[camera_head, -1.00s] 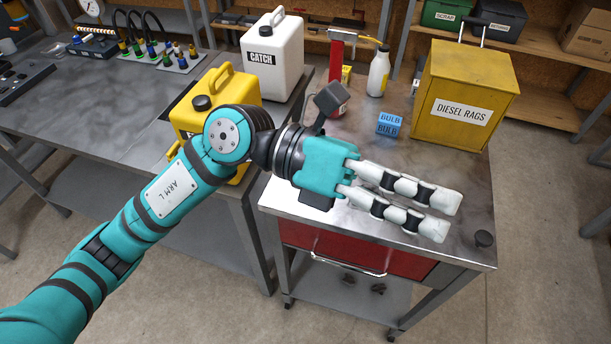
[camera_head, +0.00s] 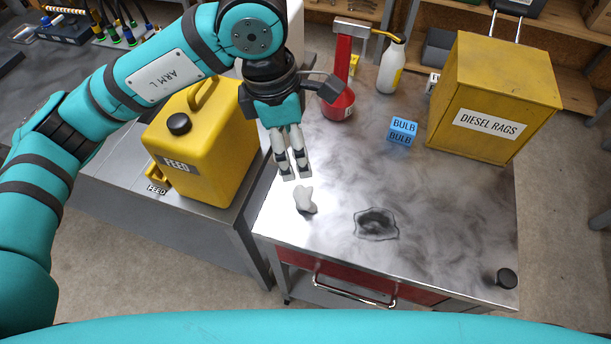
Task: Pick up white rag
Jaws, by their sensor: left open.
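A small crumpled white rag (camera_head: 305,199) lies on the metal top of the cart (camera_head: 440,215), near its left edge. My left gripper (camera_head: 296,174) hangs from above with its fingers pointing down. It is open, with its fingertips just behind the rag in the picture; I cannot tell how high above the top they are. My right gripper is not in view.
A dark, crumpled patch or cloth (camera_head: 376,223) lies right of the rag. A yellow FEED can (camera_head: 205,150) stands at left.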

